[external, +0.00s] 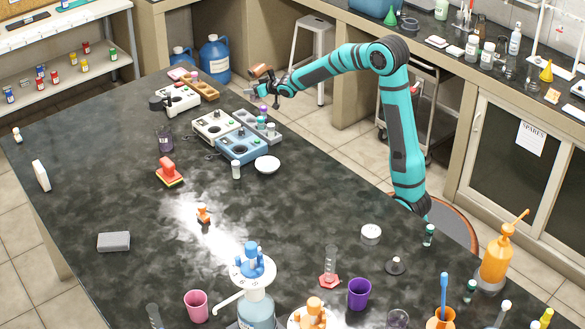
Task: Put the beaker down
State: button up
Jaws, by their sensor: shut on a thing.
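My gripper (254,90) is at the end of the outstretched teal arm, above the far right edge of the dark bench (110,190). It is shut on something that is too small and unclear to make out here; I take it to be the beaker. The held thing is above the bench top, near the hotplate-like devices. Whether it is upright or tilted cannot be told. A dark glass vessel (166,138) stands apart on the bench, left of these devices.
A white device (212,127), a blue device (241,146) and a grey rack (262,128) stand below my gripper. A white dish (267,165) is in front. A pump bottle (256,305) and several cups crowd the near end. The bench's left part is mostly clear.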

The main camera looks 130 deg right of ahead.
jog(key=s+f, duration=0.4)
jog(key=f, duration=0.1)
jog(key=shift+w+d+r, duration=1.15)
jog(key=shift+w+r, duration=8.45)
jog(key=shift+r, duration=0.5)
jog(key=w+a, duration=0.6)
jog(key=w, duration=0.4)
jog(key=w+a, duration=0.7)
jog(key=w, duration=0.3)
jog(key=w+a+r, duration=0.2)
jog(key=w+a, duration=0.5)
jog(key=a, duration=0.3)
jog(key=w+a+r, duration=0.2)
jog(key=w+a, duration=0.6)
jog(key=a, duration=0.2)
jog(key=shift+s+d+f, duration=0.1)
jog(key=shift+f, duration=5.1)
jog(key=shift+f, duration=0.1)
jog(key=o, duration=1)
